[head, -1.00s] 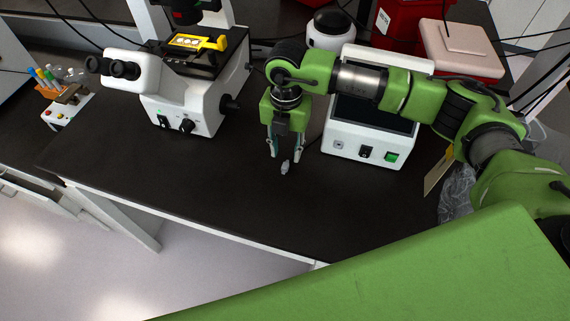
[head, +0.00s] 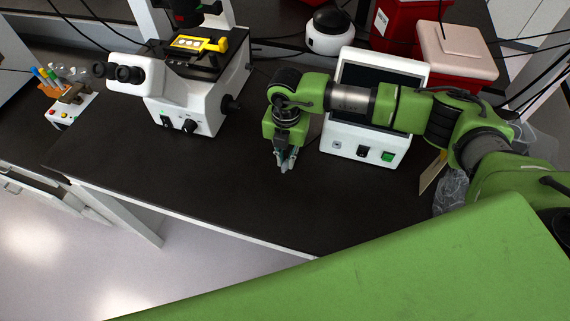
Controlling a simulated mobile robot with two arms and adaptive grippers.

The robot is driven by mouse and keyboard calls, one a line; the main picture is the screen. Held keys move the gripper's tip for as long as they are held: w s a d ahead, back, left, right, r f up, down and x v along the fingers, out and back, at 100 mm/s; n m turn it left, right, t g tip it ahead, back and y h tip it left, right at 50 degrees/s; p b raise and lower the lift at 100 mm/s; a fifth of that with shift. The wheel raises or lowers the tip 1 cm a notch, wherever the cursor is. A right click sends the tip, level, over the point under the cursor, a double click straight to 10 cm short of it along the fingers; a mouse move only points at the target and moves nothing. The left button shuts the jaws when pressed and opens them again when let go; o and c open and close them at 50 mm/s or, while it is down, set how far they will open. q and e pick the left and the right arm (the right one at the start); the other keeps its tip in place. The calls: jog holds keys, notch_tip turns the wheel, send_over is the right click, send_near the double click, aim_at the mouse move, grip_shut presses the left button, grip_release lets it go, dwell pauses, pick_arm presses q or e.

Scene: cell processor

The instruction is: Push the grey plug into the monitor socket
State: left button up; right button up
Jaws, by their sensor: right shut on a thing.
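My right gripper (head: 286,164) points down at the dark bench in the middle of the view, with its fingers closed together. It is shut on the small grey plug, which is mostly hidden between the fingertips. The monitor (head: 353,148) is a white box with a dark screen, just right of my gripper. Its small socket (head: 337,145) is at the left of the front panel, beside a dark switch and a green one. The plug is apart from the socket, to its left and nearer the bench front. My left gripper is not in view.
A white microscope (head: 185,107) stands to the left, and a small rack with tubes (head: 66,100) farther left. A white round device (head: 330,35) and red containers (head: 402,22) are behind. The bench top (head: 200,180) in front is clear.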

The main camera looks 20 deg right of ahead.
jog(key=shift+r, duration=0.1)
jog(key=shift+r, duration=0.55)
jog(key=s+a+r+b, duration=0.7)
jog(key=s+a+r, duration=0.3)
jog(key=r, duration=0.1)
jog(key=shift+r+b, duration=0.35)
jog(key=shift+r, duration=0.05)
jog(key=shift+o, duration=0.9)
grip_shut()
